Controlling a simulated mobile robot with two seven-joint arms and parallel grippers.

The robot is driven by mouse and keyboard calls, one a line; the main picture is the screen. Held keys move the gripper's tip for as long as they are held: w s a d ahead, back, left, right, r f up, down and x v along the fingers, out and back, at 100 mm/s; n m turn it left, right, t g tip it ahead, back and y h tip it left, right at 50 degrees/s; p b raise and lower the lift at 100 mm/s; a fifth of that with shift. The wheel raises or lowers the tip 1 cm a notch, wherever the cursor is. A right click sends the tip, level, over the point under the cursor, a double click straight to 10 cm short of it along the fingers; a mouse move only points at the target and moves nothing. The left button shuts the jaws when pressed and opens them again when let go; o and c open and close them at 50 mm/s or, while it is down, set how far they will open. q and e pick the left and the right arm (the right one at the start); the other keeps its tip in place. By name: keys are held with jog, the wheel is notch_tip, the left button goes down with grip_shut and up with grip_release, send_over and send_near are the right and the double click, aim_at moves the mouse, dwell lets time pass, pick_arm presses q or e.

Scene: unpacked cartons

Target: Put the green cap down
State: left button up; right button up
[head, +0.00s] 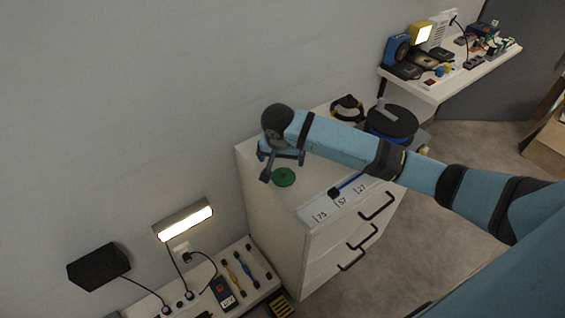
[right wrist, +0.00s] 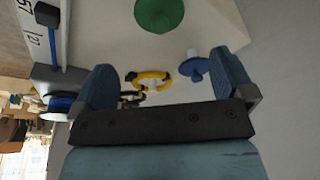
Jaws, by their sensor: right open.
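The green cap (head: 284,178) is a flat green disc lying on the white top of the drawer cabinet (head: 307,188). It also shows at the top edge of the right wrist view (right wrist: 158,13), partly cut off. My right gripper (head: 283,165) is just beside the cap over the cabinet top. In the right wrist view its two blue fingers (right wrist: 165,72) are spread wide with nothing held between them; the cap lies beyond their tips. My left gripper is not in view.
A dark reel (head: 391,121) and a yellow-and-black item (head: 347,107) are at the cabinet's back right, near my arm. Labels and a blue-handled tool (head: 348,186) lie along its front. A low shelf (head: 243,287) with tools and a lit lamp (head: 185,220) are at left.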

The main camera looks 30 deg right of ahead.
jog(key=s+a+f+n+t+y, duration=0.3)
jog(key=s+a+f+n+y, duration=0.25)
jog(key=s+a+f, duration=0.5)
jog(key=s+f+n+t, duration=0.1)
jog(key=s+n+t, duration=0.1)
jog(key=s, duration=0.5)
jog(key=s+d+f+n+t, duration=0.1)
jog(key=s+n+t, duration=0.1)
jog(key=s, duration=0.6)
jog(key=shift+d+f+t, duration=0.3)
jog(key=shift+f+t, duration=0.05)
jog(key=shift+t, duration=0.25)
jog(key=shift+r+h, duration=0.1)
jog(key=shift+h, duration=0.15)
